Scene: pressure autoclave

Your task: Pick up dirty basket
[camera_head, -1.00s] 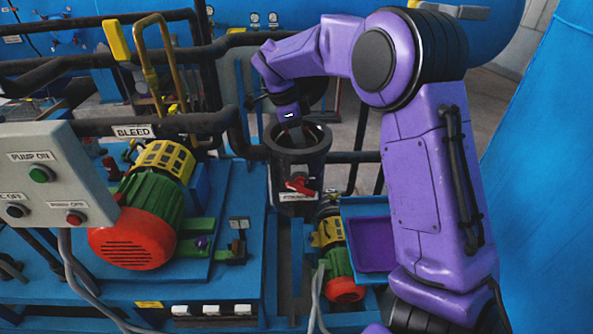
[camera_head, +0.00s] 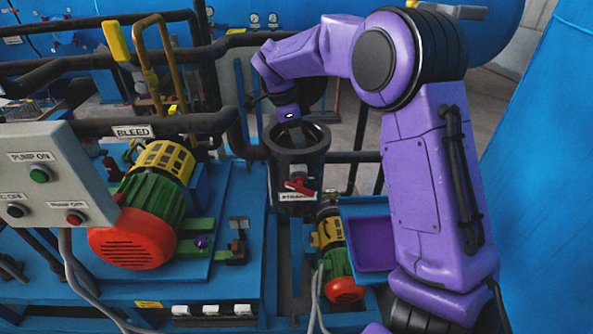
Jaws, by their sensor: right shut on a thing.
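The dark cylindrical strainer housing (camera_head: 297,170) stands open at the top, near the middle of the view, with a red valve handle (camera_head: 300,187) and a label on its front. My right gripper (camera_head: 291,128) points down into its mouth. The fingertips are mostly hidden by the rim and shadow. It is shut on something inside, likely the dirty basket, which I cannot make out. My left gripper is not in view.
A purple tray (camera_head: 371,244) sits right of the housing, partly behind my arm. A red-and-green motor (camera_head: 138,220), a smaller pump (camera_head: 333,260) and a grey button panel (camera_head: 55,178) stand left and in front. Black pipes (camera_head: 180,124) run beside the housing.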

